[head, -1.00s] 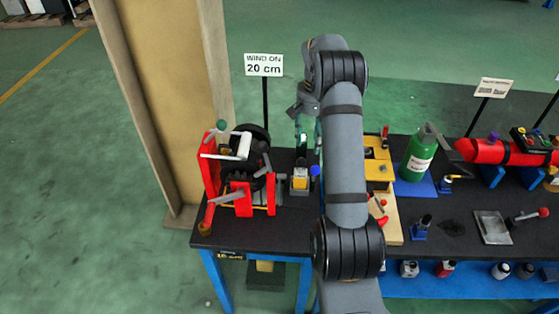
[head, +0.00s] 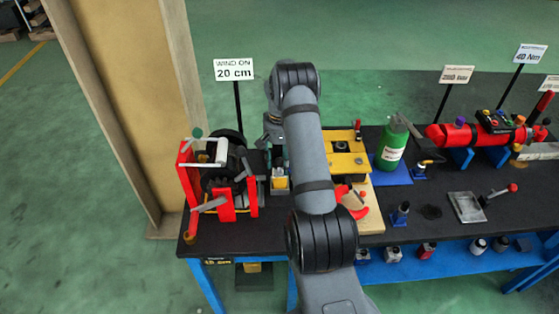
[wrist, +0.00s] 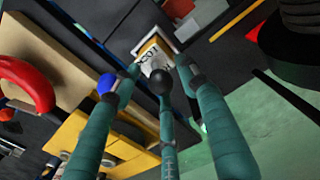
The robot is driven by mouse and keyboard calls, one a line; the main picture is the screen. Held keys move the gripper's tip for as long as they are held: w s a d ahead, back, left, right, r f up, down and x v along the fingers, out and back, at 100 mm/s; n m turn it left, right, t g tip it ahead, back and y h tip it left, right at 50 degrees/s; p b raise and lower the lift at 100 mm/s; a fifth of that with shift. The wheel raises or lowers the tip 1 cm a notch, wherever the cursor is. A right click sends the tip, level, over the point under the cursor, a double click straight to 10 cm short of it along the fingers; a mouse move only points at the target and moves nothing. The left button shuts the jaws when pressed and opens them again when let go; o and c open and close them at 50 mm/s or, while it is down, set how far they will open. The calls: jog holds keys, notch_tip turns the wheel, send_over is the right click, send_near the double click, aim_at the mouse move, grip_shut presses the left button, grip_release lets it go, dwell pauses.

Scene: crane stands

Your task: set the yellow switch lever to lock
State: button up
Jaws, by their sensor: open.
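The yellow switch (head: 280,183), a small yellow-and-white box, stands on the black bench right of the red winch frame. In the wrist view its yellow-edged face (wrist: 152,50) with dark lettering lies beyond my fingertips. A black ball (wrist: 162,82), apparently the lever's knob, shows between my fingers; its shaft is not clearly distinguishable from the teal middle finger. My gripper (wrist: 158,72) is open, with its teal fingers spread around the ball. I cannot tell whether they touch it. In the head view my gripper (head: 275,146) is just above the switch, partly hidden by my arm.
The red winch (head: 225,190) stands close on the left, with a "20 cm" sign (head: 233,70) behind. A blue knob (wrist: 105,83) and a yellow plate (wrist: 110,145) are close by. A green bottle (head: 391,147) stands farther right.

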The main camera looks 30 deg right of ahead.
jog(key=shift+a, duration=0.1)
jog(key=c, duration=0.3)
jog(key=c, duration=0.8)
